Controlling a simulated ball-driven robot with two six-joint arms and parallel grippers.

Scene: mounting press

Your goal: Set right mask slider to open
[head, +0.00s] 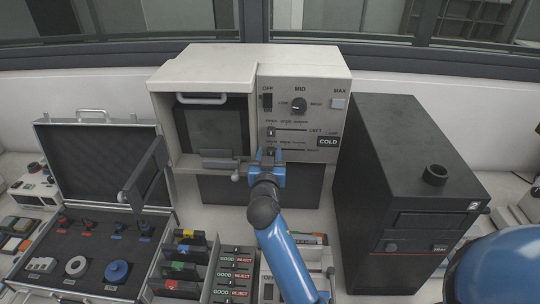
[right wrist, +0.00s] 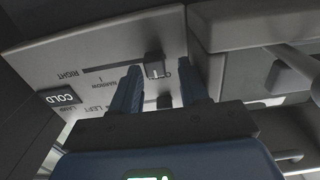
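The right mask slider is the lower slot on the press's control panel (head: 318,90). In the right wrist view the panel appears upside down, with the slot labelled RIGHT and NARROW and a small dark square knob (right wrist: 155,65) at the slot's right end, by a partly hidden label starting with O. My right gripper (head: 267,157) is at the panel's lower left. In the wrist view its two blue fingers (right wrist: 159,72) stand on either side of the knob, with visible gaps. The gripper is open. In the head view it partly hides the knob. My left gripper is not in view.
The LEFT slider (head: 290,129) lies just above. A door with a handle (head: 205,99) is left of the panel. A black unit (head: 400,170) stands close on the right. An open case (head: 95,255) and GOOD/REJECT trays (head: 235,274) lie in front.

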